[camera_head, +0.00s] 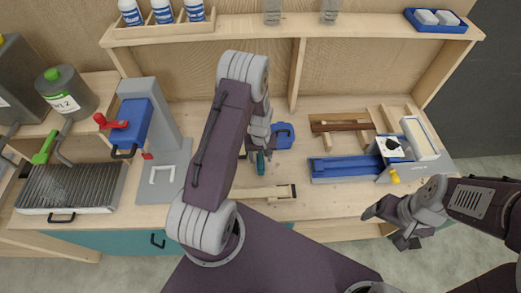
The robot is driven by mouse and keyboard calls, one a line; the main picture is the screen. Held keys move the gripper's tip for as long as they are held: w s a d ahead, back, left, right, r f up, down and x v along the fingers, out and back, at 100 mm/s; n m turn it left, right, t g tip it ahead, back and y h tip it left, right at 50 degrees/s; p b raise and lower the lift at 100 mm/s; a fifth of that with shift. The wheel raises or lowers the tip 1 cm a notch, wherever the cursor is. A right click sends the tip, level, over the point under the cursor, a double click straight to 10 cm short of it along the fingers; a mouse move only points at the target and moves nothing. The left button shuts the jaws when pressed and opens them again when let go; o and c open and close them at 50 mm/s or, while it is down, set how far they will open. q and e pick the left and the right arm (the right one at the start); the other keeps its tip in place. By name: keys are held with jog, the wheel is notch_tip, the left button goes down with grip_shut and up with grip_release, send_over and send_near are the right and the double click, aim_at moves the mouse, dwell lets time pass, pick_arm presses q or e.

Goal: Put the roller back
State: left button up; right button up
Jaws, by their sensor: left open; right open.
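My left arm reaches up the middle and folds down, with its gripper (259,150) low over the bench. A small dark teal piece (260,165) shows just below the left gripper's fingers; it may be part of the roller, but the arm hides much of it. I cannot tell whether the fingers touch it. A pale wooden bar (262,193) with a dark end lies on the bench in front of it. My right gripper (396,228) is open and empty, off the bench's front edge at the right.
A blue item (283,135) lies right of the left gripper. A blue tray-like fixture (350,168) and a wooden rack with a dark bar (342,126) stand further right. A blue press (130,125) and a ribbed grey plate (70,187) are left. Bottles (163,11) stand on the shelf.

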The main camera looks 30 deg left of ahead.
pick_arm(q)
notch_tip(320, 180, up, 10)
jog(key=shift+f+b, duration=0.15)
jog(key=shift+b, duration=0.7)
jog(key=s+d+r+m+t, duration=0.1)
jog(key=s+d+r+m, duration=0.25)
jog(key=s, duration=0.35)
jog(key=s+d+r+m, duration=0.3)
jog(key=s+d, duration=0.1)
jog(key=s, duration=0.2)
notch_tip(320, 180, down, 8)
jog(key=b, duration=0.8)
jog(key=shift+w, duration=0.2)
jog(key=shift+r, duration=0.1)
